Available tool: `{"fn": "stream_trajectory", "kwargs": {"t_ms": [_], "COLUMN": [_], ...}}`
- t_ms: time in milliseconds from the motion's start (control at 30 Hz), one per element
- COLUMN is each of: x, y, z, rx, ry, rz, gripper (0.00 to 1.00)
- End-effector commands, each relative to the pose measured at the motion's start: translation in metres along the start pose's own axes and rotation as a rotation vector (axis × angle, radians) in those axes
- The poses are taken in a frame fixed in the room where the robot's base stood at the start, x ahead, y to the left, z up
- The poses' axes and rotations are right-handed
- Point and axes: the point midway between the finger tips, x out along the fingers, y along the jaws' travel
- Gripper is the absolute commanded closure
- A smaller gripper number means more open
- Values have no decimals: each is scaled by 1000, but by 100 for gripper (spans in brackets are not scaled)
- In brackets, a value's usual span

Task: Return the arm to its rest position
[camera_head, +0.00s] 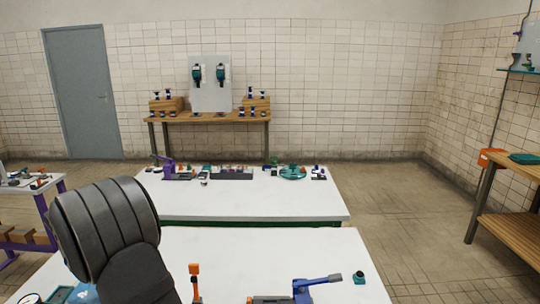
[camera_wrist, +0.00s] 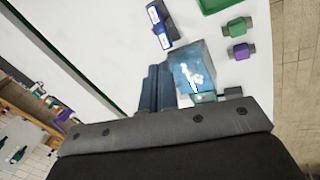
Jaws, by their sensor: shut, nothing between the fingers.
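My gripper (camera_wrist: 157,72) shows in the wrist view as narrow blue-grey fingers close together beyond a dark bolted plate. It is shut, with nothing seen between the fingers. A light blue box with a white print (camera_wrist: 190,72) lies right beside the fingers in that view; I cannot tell whether they touch. In the head view my dark arm rises at the lower left over the near white table (camera_head: 250,250), and my gripper is hidden there.
The near table holds an orange upright piece (camera_head: 195,280), a blue-handled tool (camera_head: 318,282) and a small green piece (camera_head: 359,277). A second white table (camera_head: 250,200) stands behind with several parts. A wooden shelf (camera_head: 515,235) stands at the right. The near table's middle is mostly clear.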

Motion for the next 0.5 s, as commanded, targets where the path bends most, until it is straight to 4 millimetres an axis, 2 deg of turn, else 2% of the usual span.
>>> {"fn": "stream_trajectory", "kwargs": {"t_ms": [200,500], "x": [-14,-17], "y": [-7,-9], "z": [-5,-6], "rx": [-142,-181], "ry": [-29,-38], "rz": [27,34], "gripper": [100,100]}}
